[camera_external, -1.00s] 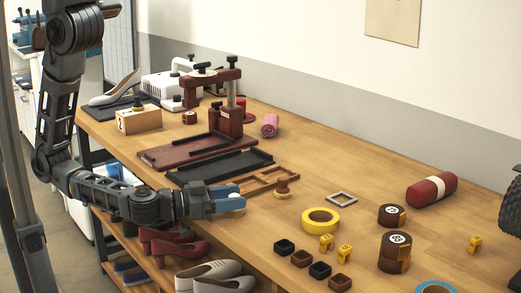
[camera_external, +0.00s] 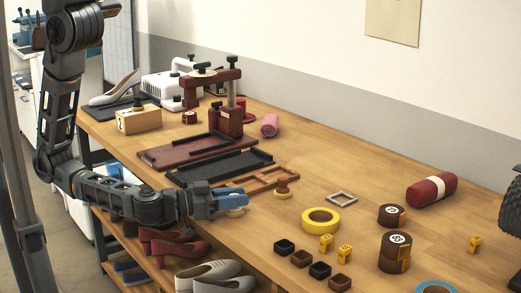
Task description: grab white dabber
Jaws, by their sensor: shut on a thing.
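My gripper (camera_external: 238,197), with blue fingers, is at the near edge of the wooden table, shut on the white dabber. Only the pale, rounded lower part of the white dabber (camera_external: 237,212) shows under the fingers. Its upper part is hidden by them. I cannot tell whether it still touches the table.
A brown dabber (camera_external: 282,187) stands close to the right, beside a wooden frame (camera_external: 262,184). A black tray (camera_external: 222,167) lies behind the gripper. A yellow tape roll (camera_external: 320,220) and several small boxes (camera_external: 320,270) lie to the right. Shoes (camera_external: 213,272) sit below the edge.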

